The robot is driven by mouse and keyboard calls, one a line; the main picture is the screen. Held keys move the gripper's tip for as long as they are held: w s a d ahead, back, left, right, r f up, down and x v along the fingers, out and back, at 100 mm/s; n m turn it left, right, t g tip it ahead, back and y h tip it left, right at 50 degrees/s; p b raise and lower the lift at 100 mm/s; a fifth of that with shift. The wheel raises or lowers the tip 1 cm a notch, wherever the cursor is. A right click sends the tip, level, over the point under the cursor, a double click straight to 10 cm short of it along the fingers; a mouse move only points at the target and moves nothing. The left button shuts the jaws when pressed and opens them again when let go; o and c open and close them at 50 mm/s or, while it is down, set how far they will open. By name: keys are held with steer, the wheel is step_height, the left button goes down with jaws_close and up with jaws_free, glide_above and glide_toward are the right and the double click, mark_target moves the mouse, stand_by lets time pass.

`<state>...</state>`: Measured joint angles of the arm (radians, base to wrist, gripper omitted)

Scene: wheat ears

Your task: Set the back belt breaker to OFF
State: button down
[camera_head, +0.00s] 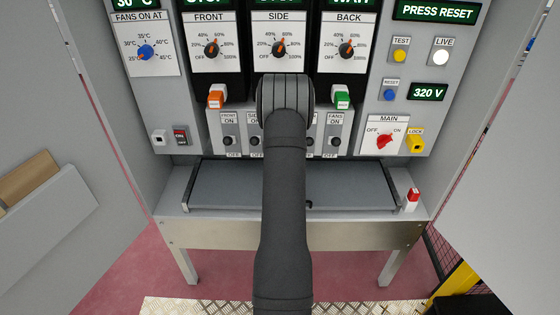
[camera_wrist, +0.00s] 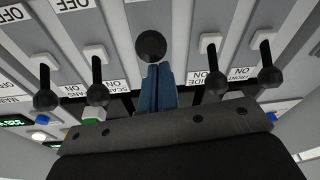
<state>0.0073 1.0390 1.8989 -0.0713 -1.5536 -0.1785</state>
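The back belt breaker is the middle lever of the row; in the wrist view its round black knob (camera_wrist: 150,45) sits higher than its neighbours' knobs, toward the OFF labels. Its lever is hidden, so I cannot tell its exact setting. My gripper (camera_wrist: 158,72) has its blue fingers together just below this knob, close to or touching it, with nothing visible between them. In the head view my arm hides the middle breaker and my gripper. The breaker panel (camera_head: 266,131) shows on both sides of my arm.
In the wrist view, the side lever (camera_wrist: 216,85) and front lever (camera_wrist: 268,78) stand to the right, the scanner lever (camera_wrist: 97,92) and fans lever (camera_wrist: 45,100) to the left; their knobs point toward ON.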

steer(key=shift+f, duration=0.7)
steer(key=s+f, duration=0.5)
steer(key=s, duration=0.2)
steer(key=shift+d+f, duration=0.3)
steer(key=shift+f, duration=0.05)
steer(key=shift+r, duration=0.1)
steer(key=shift+w+a+r+g, duration=0.1)
steer(key=shift+w+r+g, duration=0.85)
steer(key=shift+w+r, duration=1.1)
steer(key=shift+w+a+r+g, duration=0.1)
steer(key=shift+w+r+g, duration=0.95)
steer(key=shift+r, duration=1.85)
steer(key=shift+w+a+r+g, duration=0.1)
steer(key=shift+w+r+g, duration=0.8)
steer(key=shift+w+r, duration=1.15)
steer(key=shift+s+r, duration=0.45)
steer(key=shift+s, duration=0.05)
